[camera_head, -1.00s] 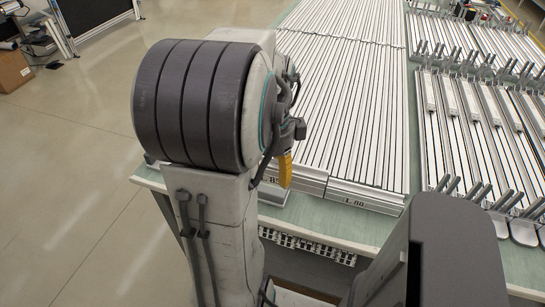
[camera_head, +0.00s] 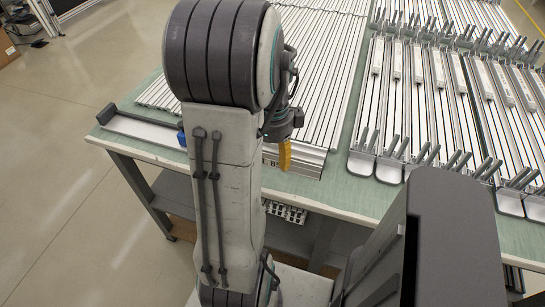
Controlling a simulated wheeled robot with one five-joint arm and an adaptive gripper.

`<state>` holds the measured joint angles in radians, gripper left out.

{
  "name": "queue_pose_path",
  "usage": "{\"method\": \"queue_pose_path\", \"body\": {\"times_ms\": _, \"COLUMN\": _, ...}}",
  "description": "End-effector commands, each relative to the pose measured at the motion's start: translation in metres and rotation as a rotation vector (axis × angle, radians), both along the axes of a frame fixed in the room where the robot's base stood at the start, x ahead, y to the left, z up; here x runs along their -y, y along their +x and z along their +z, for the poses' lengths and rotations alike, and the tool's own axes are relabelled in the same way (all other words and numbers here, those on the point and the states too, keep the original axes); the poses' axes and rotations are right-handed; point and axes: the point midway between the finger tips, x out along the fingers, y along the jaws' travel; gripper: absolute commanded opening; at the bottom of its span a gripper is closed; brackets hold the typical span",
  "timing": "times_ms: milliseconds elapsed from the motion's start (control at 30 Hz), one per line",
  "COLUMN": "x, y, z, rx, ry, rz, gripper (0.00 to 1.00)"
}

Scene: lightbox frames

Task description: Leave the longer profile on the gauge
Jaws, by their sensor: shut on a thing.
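The gauge (camera_head: 152,129), a flat silver bar with a dark end block, lies at the left of the green-topped table. A small blue part sits at its right visible end, beside my arm. Silver profiles (camera_head: 325,90) lie side by side behind and right of my arm. At the arm's far end, a dark wrist and yellow part of my gripper (camera_head: 285,155) show near the table's front edge. My arm hides most of the gripper and what it is shut on. I cannot tell which profile is longer.
Several clamp-like holders (camera_head: 390,165) with dark handles stand in rows on the table's right (camera_head: 340,192). A labelled silver block (camera_head: 302,160) is at the front edge, partly hidden. Open floor (camera_head: 60,190) lies to the left.

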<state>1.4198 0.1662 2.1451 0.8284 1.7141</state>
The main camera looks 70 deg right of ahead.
Motion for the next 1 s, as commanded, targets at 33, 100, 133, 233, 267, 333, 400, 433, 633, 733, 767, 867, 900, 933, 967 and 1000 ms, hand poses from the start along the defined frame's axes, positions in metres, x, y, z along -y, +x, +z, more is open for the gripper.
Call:
{"method": "queue_pose_path", "body": {"times_ms": 33, "x": 0.003, "y": 0.001, "z": 0.000, "rx": 0.000, "ry": -0.001, "rz": 0.000, "gripper": 0.18}}
{"method": "queue_pose_path", "body": {"times_ms": 100, "x": 0.006, "y": 0.001, "z": 0.000, "rx": 0.000, "ry": -0.001, "rz": 0.000, "gripper": 0.18}}
{"method": "queue_pose_path", "body": {"times_ms": 133, "x": 0.008, "y": 0.001, "z": 0.000, "rx": 0.000, "ry": -0.001, "rz": 0.000, "gripper": 0.18}}
{"method": "queue_pose_path", "body": {"times_ms": 233, "x": 0.011, "y": 0.002, "z": -0.001, "rx": 0.000, "ry": -0.002, "rz": -0.001, "gripper": 0.18}}
{"method": "queue_pose_path", "body": {"times_ms": 267, "x": 0.012, "y": 0.002, "z": -0.001, "rx": 0.000, "ry": -0.002, "rz": -0.001, "gripper": 0.18}}
{"method": "queue_pose_path", "body": {"times_ms": 333, "x": 0.012, "y": 0.002, "z": -0.003, "rx": 0.000, "ry": -0.001, "rz": -0.001, "gripper": 0.18}}
{"method": "queue_pose_path", "body": {"times_ms": 400, "x": 0.012, "y": 0.002, "z": -0.005, "rx": 0.000, "ry": -0.001, "rz": -0.001, "gripper": 0.18}}
{"method": "queue_pose_path", "body": {"times_ms": 433, "x": 0.012, "y": 0.002, "z": -0.006, "rx": 0.000, "ry": -0.001, "rz": -0.001, "gripper": 0.18}}
{"method": "queue_pose_path", "body": {"times_ms": 633, "x": 0.012, "y": 0.002, "z": -0.017, "rx": 0.000, "ry": -0.001, "rz": -0.001, "gripper": 0.18}}
{"method": "queue_pose_path", "body": {"times_ms": 733, "x": 0.012, "y": 0.002, "z": -0.024, "rx": 0.000, "ry": -0.001, "rz": -0.001, "gripper": 0.18}}
{"method": "queue_pose_path", "body": {"times_ms": 767, "x": 0.012, "y": 0.002, "z": -0.026, "rx": 0.000, "ry": -0.001, "rz": -0.001, "gripper": 0.18}}
{"method": "queue_pose_path", "body": {"times_ms": 867, "x": 0.012, "y": 0.002, "z": -0.035, "rx": 0.000, "ry": -0.001, "rz": -0.001, "gripper": 0.18}}
{"method": "queue_pose_path", "body": {"times_ms": 900, "x": 0.012, "y": 0.002, "z": -0.038, "rx": 0.000, "ry": -0.001, "rz": -0.001, "gripper": 0.18}}
{"method": "queue_pose_path", "body": {"times_ms": 933, "x": 0.012, "y": 0.002, "z": -0.041, "rx": 0.000, "ry": -0.001, "rz": -0.001, "gripper": 0.18}}
{"method": "queue_pose_path", "body": {"times_ms": 967, "x": 0.012, "y": 0.002, "z": -0.044, "rx": 0.000, "ry": -0.001, "rz": -0.001, "gripper": 0.18}}
{"method": "queue_pose_path", "body": {"times_ms": 1000, "x": 0.012, "y": 0.002, "z": -0.047, "rx": 0.000, "ry": -0.001, "rz": -0.001, "gripper": 0.18}}
